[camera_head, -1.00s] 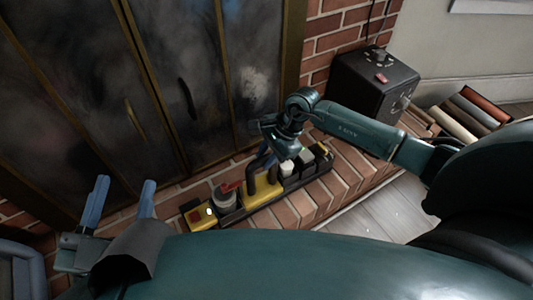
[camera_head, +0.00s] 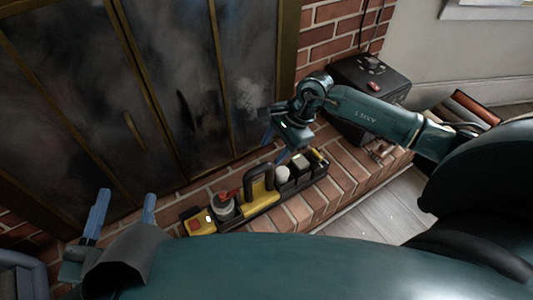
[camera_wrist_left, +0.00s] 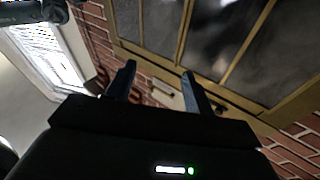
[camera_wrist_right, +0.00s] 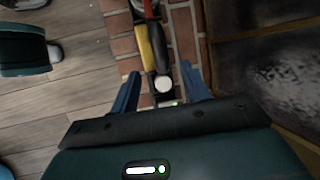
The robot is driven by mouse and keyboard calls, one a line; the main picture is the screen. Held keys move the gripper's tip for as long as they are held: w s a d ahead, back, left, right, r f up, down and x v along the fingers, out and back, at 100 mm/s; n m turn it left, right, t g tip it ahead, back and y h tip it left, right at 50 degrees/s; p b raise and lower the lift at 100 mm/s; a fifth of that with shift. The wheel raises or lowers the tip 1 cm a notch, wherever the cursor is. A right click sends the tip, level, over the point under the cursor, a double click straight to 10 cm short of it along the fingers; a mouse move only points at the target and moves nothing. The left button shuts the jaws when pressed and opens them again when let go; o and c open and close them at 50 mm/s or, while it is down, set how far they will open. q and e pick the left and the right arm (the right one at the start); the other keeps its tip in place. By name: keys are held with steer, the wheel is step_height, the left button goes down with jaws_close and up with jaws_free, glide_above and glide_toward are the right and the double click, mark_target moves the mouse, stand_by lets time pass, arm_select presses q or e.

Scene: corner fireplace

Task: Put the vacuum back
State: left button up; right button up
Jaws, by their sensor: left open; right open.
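The vacuum, yellow and black with a dark looped handle, lies along the brick hearth in the head view (camera_head: 262,198). A red part and a round grey-white part are at its left end, and dark parts are at its right. My right gripper (camera_head: 276,146) is open and empty, above and behind its right part, apart from the handle. In the right wrist view the vacuum (camera_wrist_right: 146,45) runs away beyond the open fingers (camera_wrist_right: 160,70), with a white round knob between them. My left gripper (camera_head: 125,193) is open and empty at the left, before the fireplace doors; its fingers also show in the left wrist view (camera_wrist_left: 158,72).
Tall dark fireplace doors (camera_head: 185,60) stand right behind the hearth. A black box with a red switch (camera_head: 372,85) stands at the hearth's right end, near my right forearm. Books or boards (camera_head: 475,108) lie beyond it. Grey plank floor (camera_head: 385,215) is clear in front.

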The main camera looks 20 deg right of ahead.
steer(key=s+a+r+m+y, duration=0.6)
steer(key=s+a+y, duration=0.1)
steer(key=a, duration=0.3)
steer(key=s+a+r+m+y, duration=0.5)
steer(key=s+a+r+y, duration=0.15)
steer(key=a, duration=0.25)
step_height(320, 180, up, 6)
steer(key=m+t+y, duration=0.2)
steer(key=m+t, duration=0.6)
steer(key=m, duration=0.6)
steer(key=d+f+m+t+h, duration=0.1)
steer(key=d+m+t+h, duration=0.2)
steer(key=m, duration=0.9)
steer(key=d+f+m+t+h, duration=0.1)
steer(key=d+m+t+h, duration=0.3)
steer(key=m+h, duration=0.4)
steer(key=shift+f+m+t+p, duration=0.4)
steer(key=shift+m+t, duration=0.2)
steer(key=shift+m, duration=1.3)
